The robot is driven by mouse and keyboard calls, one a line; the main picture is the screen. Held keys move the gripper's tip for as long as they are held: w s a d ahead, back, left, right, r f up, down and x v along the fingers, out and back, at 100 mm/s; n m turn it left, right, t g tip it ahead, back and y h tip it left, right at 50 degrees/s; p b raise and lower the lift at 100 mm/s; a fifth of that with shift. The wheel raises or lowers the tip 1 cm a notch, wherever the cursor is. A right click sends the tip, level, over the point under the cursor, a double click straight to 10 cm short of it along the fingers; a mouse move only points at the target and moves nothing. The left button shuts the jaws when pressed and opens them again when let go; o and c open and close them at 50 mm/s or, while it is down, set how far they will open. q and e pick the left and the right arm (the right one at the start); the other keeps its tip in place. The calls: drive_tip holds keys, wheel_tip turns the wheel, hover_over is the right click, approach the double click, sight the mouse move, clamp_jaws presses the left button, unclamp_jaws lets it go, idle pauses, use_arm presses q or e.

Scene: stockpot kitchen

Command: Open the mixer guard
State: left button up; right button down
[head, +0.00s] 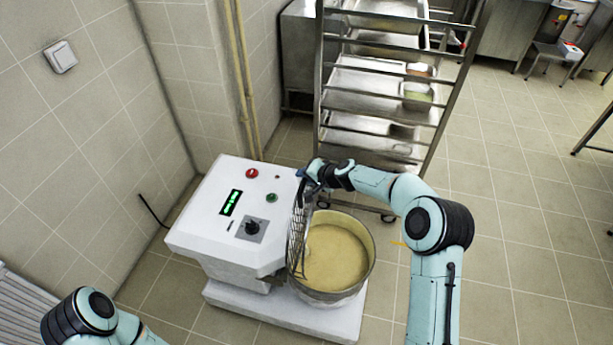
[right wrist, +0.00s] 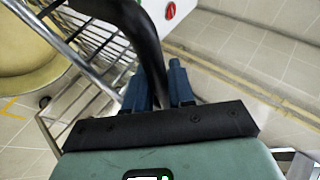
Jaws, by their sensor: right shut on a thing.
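The white mixer (head: 222,215) stands on the floor with a bowl (head: 370,262) of pale batter at its right. Its wire guard (head: 297,232) stands steeply on the bowl's left side, seen nearly edge-on, and most of the bowl's top is uncovered. The guard's wires also show in the right wrist view (right wrist: 88,35). My right gripper (head: 307,176) is at the guard's upper end. In the right wrist view its blue fingers (right wrist: 158,88) are shut on a dark curved bar of the guard (right wrist: 150,45). My left gripper is out of view; only my left arm shows at lower left.
A steel tray rack (head: 325,100) on wheels stands close behind the bowl and my right forearm. Tiled walls and pipes (head: 240,80) are behind and left of the mixer. The tiled floor at right (head: 510,230) is clear.

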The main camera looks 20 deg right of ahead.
drive_tip(key=shift+a, duration=0.1)
drive_tip(key=c, duration=1.1)
unclamp_jaws()
drive_tip(key=shift+o, duration=0.2)
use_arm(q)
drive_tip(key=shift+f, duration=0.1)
use_arm(e)
drive_tip(key=shift+s+r, duration=0.1)
drive_tip(key=shift+s+d+r, duration=0.2)
drive_tip(key=shift+s+d, duration=0.05)
drive_tip(key=shift+d, duration=0.05)
use_arm(q)
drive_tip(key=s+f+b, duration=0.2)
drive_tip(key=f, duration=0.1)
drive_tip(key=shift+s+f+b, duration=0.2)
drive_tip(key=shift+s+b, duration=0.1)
drive_tip(key=shift+b, duration=0.1)
use_arm(e)
drive_tip(key=v, duration=1.2)
drive_tip(key=shift+r, duration=0.2)
drive_tip(key=shift+s+a, duration=0.1)
